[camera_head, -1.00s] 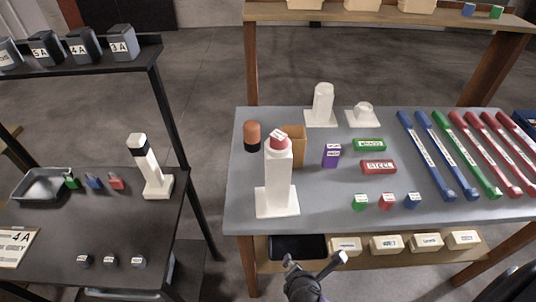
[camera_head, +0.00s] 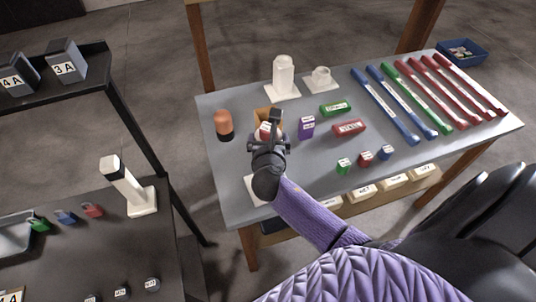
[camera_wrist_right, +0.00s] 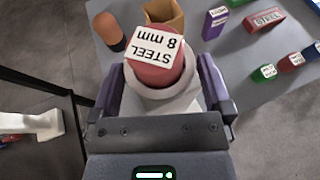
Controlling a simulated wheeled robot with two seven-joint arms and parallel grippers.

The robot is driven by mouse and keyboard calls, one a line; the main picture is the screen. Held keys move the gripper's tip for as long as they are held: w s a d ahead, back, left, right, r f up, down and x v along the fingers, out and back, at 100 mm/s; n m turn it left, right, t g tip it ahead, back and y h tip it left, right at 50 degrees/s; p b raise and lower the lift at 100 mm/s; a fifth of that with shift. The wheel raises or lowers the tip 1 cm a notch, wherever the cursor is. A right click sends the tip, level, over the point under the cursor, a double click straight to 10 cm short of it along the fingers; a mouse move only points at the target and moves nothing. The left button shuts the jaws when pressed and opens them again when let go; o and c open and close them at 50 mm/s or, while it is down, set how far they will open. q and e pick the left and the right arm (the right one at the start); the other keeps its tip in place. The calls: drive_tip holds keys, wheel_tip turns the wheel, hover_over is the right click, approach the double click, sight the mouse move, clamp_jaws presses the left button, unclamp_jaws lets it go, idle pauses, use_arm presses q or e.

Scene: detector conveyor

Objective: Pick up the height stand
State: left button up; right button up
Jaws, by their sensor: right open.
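A tall white stand with a square base (camera_head: 256,189) is on the grey table, mostly hidden by my right gripper in the head view. A red cylinder labelled "STEEL 8 mm" (camera_wrist_right: 160,62) sits on top of it. My right gripper (camera_head: 271,128) is over this stand. In the wrist view its open fingers lie either side of the white stand (camera_wrist_right: 188,104), below the red cylinder; contact cannot be told. Two other white stands are at the table's back, a taller one (camera_head: 283,79) and a short one (camera_head: 320,79). My left gripper is not in view.
An orange-and-black cylinder (camera_head: 224,125), a brown box (camera_head: 262,113), a purple box (camera_head: 307,127), a green block (camera_head: 335,109) and a red block (camera_head: 349,128) are close by. Coloured bars lie at right. A white stand with a black top (camera_head: 125,186) is on the left black table.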

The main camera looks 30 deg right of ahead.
clamp_jaws()
idle(0.4)
drive_tip(key=shift+r, duration=0.15)
